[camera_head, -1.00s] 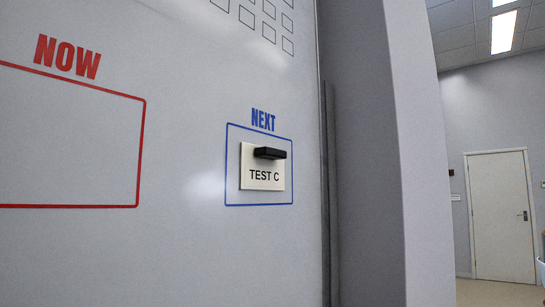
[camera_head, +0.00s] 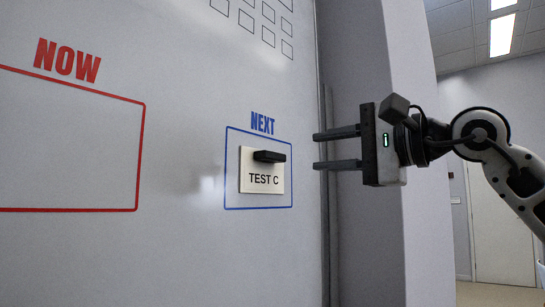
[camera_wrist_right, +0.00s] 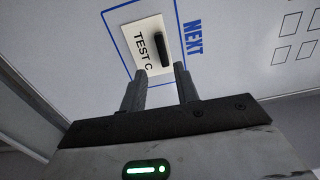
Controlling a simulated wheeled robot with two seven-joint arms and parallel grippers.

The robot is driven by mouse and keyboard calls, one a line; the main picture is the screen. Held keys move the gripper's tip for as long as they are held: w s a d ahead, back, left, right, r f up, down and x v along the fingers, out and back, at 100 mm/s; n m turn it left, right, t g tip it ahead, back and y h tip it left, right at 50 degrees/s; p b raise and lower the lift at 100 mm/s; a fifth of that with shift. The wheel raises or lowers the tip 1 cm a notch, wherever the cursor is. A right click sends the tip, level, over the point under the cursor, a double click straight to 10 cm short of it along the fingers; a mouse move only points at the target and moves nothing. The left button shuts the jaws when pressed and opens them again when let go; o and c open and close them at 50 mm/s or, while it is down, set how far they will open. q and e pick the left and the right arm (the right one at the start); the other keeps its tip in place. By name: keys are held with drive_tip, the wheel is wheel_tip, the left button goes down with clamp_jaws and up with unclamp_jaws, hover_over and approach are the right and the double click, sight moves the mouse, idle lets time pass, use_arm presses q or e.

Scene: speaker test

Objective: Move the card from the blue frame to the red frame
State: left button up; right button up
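The card (camera_head: 262,180), cream and marked "TEST C", is on the white board inside the blue frame (camera_head: 259,208) under the word "NEXT". A black handle (camera_head: 269,156) sticks out from its upper part. The red frame (camera_head: 68,210) under "NOW" is empty in the part that shows; its left side is cut off. My right gripper (camera_head: 317,150) is open and empty, to the right of the blue frame, fingers pointing at the card. In the right wrist view, the card (camera_wrist_right: 141,45) and handle (camera_wrist_right: 165,51) lie beyond the two spread fingertips (camera_wrist_right: 161,78). My left gripper is not in view.
Small outlined squares (camera_head: 247,21) are printed high on the board. The board's right edge meets a grey upright wall part (camera_head: 365,240) behind my right gripper. A door (camera_head: 500,235) stands far back at the right. The board between the two frames is clear.

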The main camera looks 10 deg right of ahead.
sight(277, 155)
drive_tip(key=shift+h, duration=0.3)
drive_tip(key=p+x, duration=0.1)
drive_tip(key=x, duration=0.1)
drive_tip(key=p+x, duration=0.1)
drive_tip(key=x, duration=0.2)
drive_tip(key=p+x, duration=0.1)
drive_tip(key=x, duration=0.2)
drive_tip(key=shift+w+r, duration=0.3)
drive_tip(key=shift+r, duration=0.05)
drive_tip(key=shift+w+a+f+p, duration=0.1)
drive_tip(key=shift+w+a+p, duration=0.25)
drive_tip(key=shift+w, duration=0.15)
clamp_jaws()
